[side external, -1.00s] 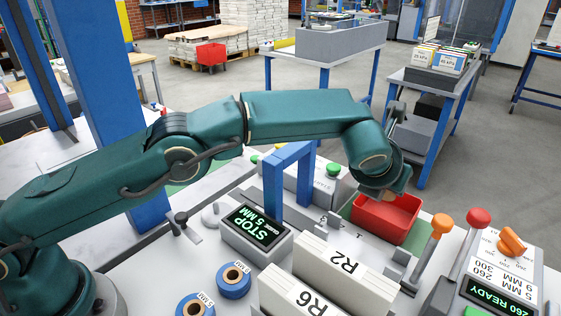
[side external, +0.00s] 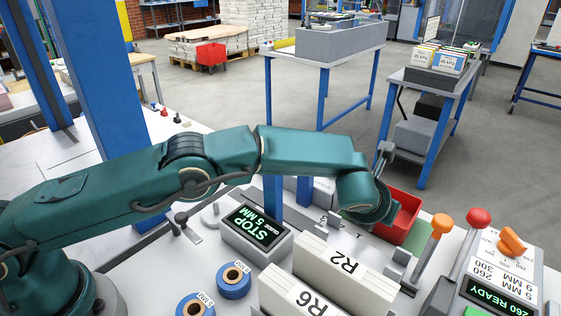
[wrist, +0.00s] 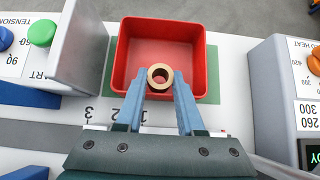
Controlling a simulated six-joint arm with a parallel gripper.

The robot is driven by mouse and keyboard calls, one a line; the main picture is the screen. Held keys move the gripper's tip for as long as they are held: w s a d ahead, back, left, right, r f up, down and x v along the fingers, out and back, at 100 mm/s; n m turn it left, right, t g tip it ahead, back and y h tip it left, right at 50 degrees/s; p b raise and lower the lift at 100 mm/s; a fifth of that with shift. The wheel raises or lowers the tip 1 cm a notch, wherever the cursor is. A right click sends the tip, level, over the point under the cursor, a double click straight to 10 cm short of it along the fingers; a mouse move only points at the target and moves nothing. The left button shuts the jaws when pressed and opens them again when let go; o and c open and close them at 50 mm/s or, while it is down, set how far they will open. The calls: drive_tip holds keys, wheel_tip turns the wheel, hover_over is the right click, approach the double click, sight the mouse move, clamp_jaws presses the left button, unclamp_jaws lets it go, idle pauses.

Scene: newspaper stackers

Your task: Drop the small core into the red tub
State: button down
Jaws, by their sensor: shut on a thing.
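The red tub (wrist: 120,60) is an open square box on a green patch, in the upper middle of the wrist view. In the side view the red tub (side external: 408,222) is partly hidden behind my wrist. The small core (wrist: 150,77), a short tan ring with an open hole, is held between the fingertips of my gripper (wrist: 161,84). In the wrist view the core overlaps the near part of the tub's inside. Its height above the floor of the tub is hard to tell. In the side view my wrist hides the core and the fingers.
A grey block (wrist: 80,45) stands left of the tub and a grey control box (wrist: 277,85) stands right. Orange (side external: 442,224) and red (side external: 478,217) knobbed levers rise nearby. White blocks marked R2 (side external: 345,262) and R6 (side external: 300,291) and two blue rolls (side external: 222,290) lie in front.

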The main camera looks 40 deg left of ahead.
drive_tip(key=shift+f, duration=0.35)
drive_tip(key=c, duration=0.5)
unclamp_jaws()
drive_tip(key=shift+f, duration=0.1)
drive_tip(key=shift+a, duration=0.1)
drive_tip(key=shift+r, duration=0.7)
drive_tip(key=v, duration=1.2)
